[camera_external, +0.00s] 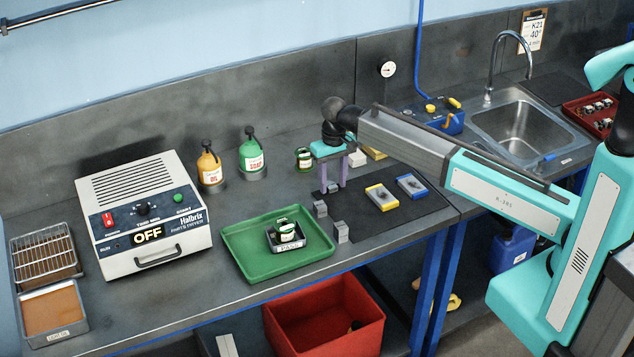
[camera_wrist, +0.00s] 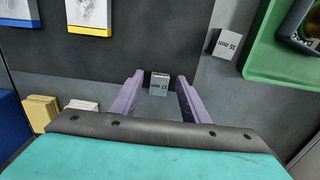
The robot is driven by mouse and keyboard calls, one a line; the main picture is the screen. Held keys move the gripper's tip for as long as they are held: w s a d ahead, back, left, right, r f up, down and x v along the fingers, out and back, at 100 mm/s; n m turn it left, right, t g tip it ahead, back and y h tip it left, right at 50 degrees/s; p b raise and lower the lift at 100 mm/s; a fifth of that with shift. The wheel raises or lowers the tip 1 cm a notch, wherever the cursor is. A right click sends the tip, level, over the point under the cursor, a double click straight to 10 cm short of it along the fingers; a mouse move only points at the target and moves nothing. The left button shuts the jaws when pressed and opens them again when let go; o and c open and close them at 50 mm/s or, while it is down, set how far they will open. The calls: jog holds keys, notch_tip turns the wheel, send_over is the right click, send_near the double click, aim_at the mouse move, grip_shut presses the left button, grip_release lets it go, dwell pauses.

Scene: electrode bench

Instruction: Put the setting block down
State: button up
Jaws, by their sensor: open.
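My gripper (camera_external: 332,182) points down at the back left corner of the dark mat (camera_external: 400,220). Its two purple fingers are open. In the wrist view, a small grey block marked 17 mm (camera_wrist: 159,83) sits between the fingertips (camera_wrist: 158,88), with a gap on each side. It rests at the mat's edge, and in the external view the block (camera_external: 333,187) is partly hidden by the fingers. A second grey block (camera_external: 320,209), which seems to be the one marked 35 mm in the wrist view (camera_wrist: 226,43), stands nearby. A third grey block (camera_external: 341,232) stands nearer the bench front.
Yellow-and-white (camera_external: 381,197) and blue-and-white (camera_external: 411,186) plates lie on the mat. A green tray (camera_external: 235,247) holding a small dark bin (camera_external: 287,243) is to the left. A green jar (camera_external: 304,159) and bottles stand behind. Yellow (camera_external: 374,152) and pale (camera_external: 357,158) blocks are close behind my gripper.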

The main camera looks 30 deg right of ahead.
aim_at(332, 186)
notch_tip(332, 186, up, 12)
jog(key=b, duration=0.3)
dwell(0.5)
dwell(0.6)
